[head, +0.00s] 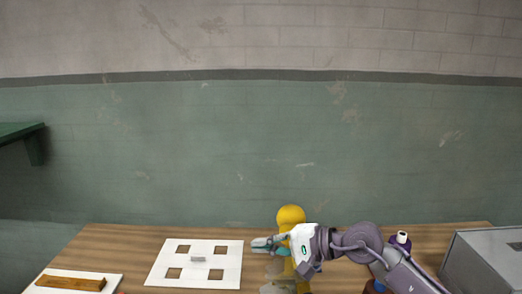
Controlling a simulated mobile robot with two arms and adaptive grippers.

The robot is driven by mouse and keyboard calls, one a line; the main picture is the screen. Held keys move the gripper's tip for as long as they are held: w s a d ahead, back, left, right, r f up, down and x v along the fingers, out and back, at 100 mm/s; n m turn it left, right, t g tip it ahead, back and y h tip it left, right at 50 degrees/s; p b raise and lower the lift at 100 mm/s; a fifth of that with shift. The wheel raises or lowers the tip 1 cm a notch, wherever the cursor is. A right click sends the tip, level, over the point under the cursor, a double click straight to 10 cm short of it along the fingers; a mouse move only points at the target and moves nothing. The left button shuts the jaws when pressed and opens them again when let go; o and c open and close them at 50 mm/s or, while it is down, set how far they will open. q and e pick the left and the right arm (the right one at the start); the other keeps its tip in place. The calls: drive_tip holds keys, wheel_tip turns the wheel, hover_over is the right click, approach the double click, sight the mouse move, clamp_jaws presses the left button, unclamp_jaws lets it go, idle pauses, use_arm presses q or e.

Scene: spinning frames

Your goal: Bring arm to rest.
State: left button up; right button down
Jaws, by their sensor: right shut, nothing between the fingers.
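My right arm (368,250) comes in from the right, low over the wooden table. Its gripper (259,244) points left, shut and empty, near the right edge of a white board with several square holes. A yellow thing with a rounded top (291,216) stands behind the gripper, which hides its middle. I cannot tell whether they touch. My left gripper is not in view.
The white board (232,263) holds a small grey piece (198,259). At left, a brown wooden bar (70,283) lies on a white sheet. A grey metal box (485,262) stands at right.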

drive_tip(key=s+r+m+t+y, duration=0.3)
drive_tip(key=r+m+t+y, duration=0.25)
drive_tip(key=m, duration=0.75)
drive_tip(key=d+m+t+h, duration=0.7)
drive_tip(key=m+t, duration=0.3)
drive_tip(key=m, duration=0.7)
drive_tip(key=s+d+f+m+g+h, duration=0.35)
drive_tip(key=d+f+m+h, duration=0.95)
drive_tip(key=m, duration=0.7)
drive_tip(key=s+f+m+g+y, duration=0.1)
drive_tip(key=s+f+m+g, duration=0.6)
drive_tip(key=s+f, duration=0.45)
drive_tip(key=s+f+m+g+y, duration=0.1)
drive_tip(key=s+f+m+g, duration=0.7)
drive_tip(key=s, duration=0.6)
wheel_tip(320, 180, down, 27)
drive_tip(key=s+n, duration=0.1)
drive_tip(key=n, duration=0.1)
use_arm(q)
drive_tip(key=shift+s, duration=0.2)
use_arm(e)
drive_tip(key=s+d+f+g, duration=0.1)
drive_tip(key=s+d+f, duration=0.2)
drive_tip(key=s+f, duration=1.2)
drive_tip(key=shift+s+f+h, duration=0.3)
drive_tip(key=shift+s+h, duration=0.05)
drive_tip(key=shift+s, duration=0.45)
